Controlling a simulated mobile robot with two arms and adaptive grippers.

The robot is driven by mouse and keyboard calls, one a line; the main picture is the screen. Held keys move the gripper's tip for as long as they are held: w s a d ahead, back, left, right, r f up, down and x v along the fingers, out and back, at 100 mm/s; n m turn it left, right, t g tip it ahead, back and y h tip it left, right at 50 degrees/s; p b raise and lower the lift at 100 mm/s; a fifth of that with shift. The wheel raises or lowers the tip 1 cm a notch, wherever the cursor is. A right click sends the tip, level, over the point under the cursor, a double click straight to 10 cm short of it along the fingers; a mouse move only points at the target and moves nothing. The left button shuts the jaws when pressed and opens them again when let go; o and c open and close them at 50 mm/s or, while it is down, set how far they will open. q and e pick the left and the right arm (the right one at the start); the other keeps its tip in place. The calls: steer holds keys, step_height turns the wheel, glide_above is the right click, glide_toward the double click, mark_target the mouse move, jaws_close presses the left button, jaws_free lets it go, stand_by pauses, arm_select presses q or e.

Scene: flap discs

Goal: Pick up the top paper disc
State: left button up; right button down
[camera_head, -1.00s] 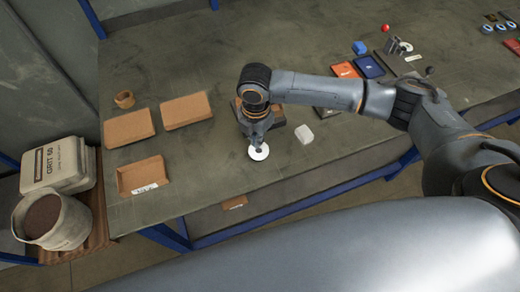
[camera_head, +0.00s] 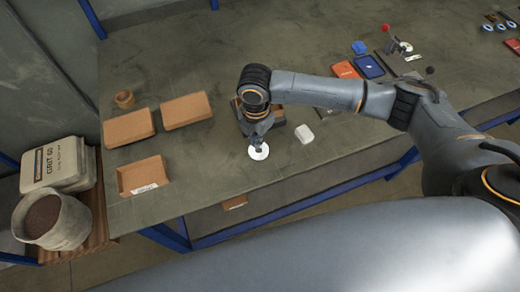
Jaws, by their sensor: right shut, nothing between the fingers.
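A white paper disc (camera_head: 264,153) lies near the front edge of the workbench, in the middle of the view. My right gripper (camera_head: 257,146) points down over the disc, its tips at or just above the disc's far part. It is shut with nothing between the fingers. Whether the tips touch the disc, and whether more discs lie under it, I cannot tell. My left gripper is not in view.
Brown trays (camera_head: 128,127) (camera_head: 187,109) (camera_head: 143,176) stand on the bench (camera_head: 220,185) at left. A tub (camera_head: 52,221) and a GRIT 60 box (camera_head: 57,164) stand off the bench's left end.

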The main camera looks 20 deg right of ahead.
mark_target(259, 152)
steer(key=shift+s+f+p, duration=0.15)
steer(key=shift+s+p, duration=0.7)
steer(key=shift+s, duration=0.45)
stand_by(0.4)
step_height(259, 152, up, 6)
steer(key=p, duration=0.6)
steer(key=shift+w, duration=0.1)
stand_by(0.3)
